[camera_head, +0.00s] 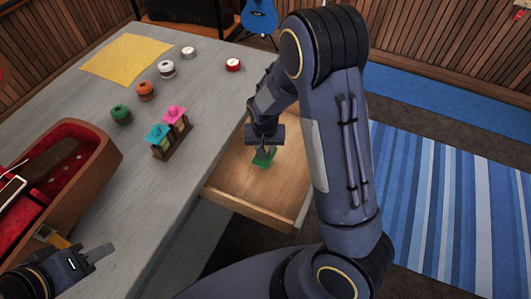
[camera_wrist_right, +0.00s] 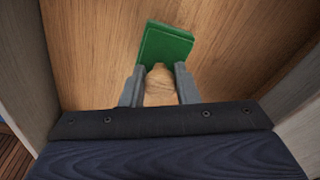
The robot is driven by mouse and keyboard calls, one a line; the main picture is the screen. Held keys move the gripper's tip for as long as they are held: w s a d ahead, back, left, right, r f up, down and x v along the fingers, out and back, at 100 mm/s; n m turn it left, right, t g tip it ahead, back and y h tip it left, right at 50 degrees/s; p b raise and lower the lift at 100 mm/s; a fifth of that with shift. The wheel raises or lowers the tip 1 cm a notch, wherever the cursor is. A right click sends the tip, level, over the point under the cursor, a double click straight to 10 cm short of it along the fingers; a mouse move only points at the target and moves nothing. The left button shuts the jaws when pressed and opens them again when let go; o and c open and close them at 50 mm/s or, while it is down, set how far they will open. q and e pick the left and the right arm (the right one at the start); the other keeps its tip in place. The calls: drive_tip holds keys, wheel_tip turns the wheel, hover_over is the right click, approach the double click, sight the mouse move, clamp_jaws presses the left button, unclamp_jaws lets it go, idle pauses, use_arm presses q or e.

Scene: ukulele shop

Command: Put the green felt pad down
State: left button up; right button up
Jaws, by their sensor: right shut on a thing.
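The green felt pad (camera_head: 264,158) is inside the open wooden drawer (camera_head: 228,183), over its floor; I cannot tell whether it touches the floor. In the right wrist view the pad (camera_wrist_right: 165,45) lies just beyond the fingertips, with a rounded wooden part (camera_wrist_right: 159,84) between the fingers. My right gripper (camera_head: 266,146) reaches down into the drawer and is shut on this piece. My left gripper (camera_head: 100,254) is low at the left, beside the instrument case, away from the pad; its finger gap is not clear.
Drawer walls surround my right gripper. A blue striped rug (camera_head: 445,210) lies at right.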

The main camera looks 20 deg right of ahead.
wheel_tip(320, 180, down, 4)
drive_tip(key=shift+w+d+r, duration=0.1)
drive_tip(key=shift+d+r, duration=0.05)
drive_tip(key=shift+r, duration=0.05)
drive_tip(key=shift+f, duration=0.1)
drive_tip(key=o, duration=0.9)
drive_tip(key=shift+o, duration=0.2)
